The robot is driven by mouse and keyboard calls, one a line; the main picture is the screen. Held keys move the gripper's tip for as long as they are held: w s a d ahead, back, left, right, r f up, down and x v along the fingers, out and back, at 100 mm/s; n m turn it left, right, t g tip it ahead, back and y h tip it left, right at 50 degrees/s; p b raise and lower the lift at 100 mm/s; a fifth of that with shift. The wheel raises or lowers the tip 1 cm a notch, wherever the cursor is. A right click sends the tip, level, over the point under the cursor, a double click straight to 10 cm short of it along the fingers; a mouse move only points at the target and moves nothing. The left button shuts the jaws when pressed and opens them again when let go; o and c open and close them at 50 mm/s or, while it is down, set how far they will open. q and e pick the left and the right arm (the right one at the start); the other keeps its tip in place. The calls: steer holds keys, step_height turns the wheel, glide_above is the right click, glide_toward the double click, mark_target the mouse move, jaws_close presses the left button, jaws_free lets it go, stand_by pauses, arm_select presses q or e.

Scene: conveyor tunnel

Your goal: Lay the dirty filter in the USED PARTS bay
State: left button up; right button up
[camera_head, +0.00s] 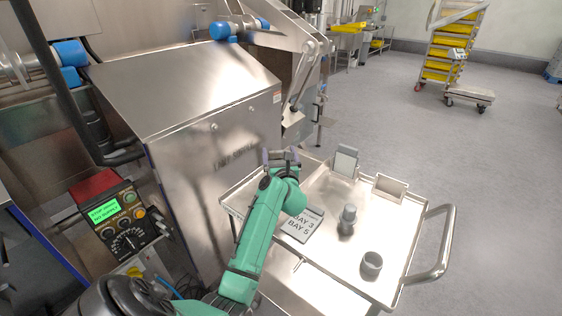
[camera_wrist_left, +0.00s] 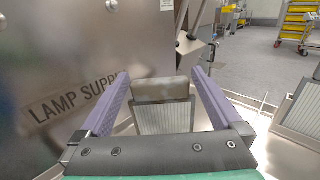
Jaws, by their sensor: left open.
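My left gripper (camera_head: 280,156) is open at the far left end of the steel cart tray, beside the steel cabinet. In the left wrist view, a pleated filter panel (camera_wrist_left: 164,118) with a dull, brownish top edge stands upright between the spread purple fingers (camera_wrist_left: 160,100). I see gaps on both sides of it. In the head view my gripper hides most of this spot. No USED PARTS marking is readable, so I cannot tell which place is that bay. My right gripper is not in view.
On the cart tray (camera_head: 328,258) stand a pale-faced panel (camera_head: 345,161), another panel (camera_head: 390,187), a grey knobbed part (camera_head: 347,219) and a grey cup (camera_head: 371,264). A card (camera_head: 302,226) reads BAY 3, BAY 5. The cabinet (camera_head: 215,150) borders the left; a handle (camera_head: 444,250) rises at right.

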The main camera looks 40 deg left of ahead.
arm_select(q)
steer(key=b+v, duration=0.1)
steer(key=v, duration=1)
steer(key=shift+s+d, duration=0.2)
steer(key=shift+d, duration=0.1)
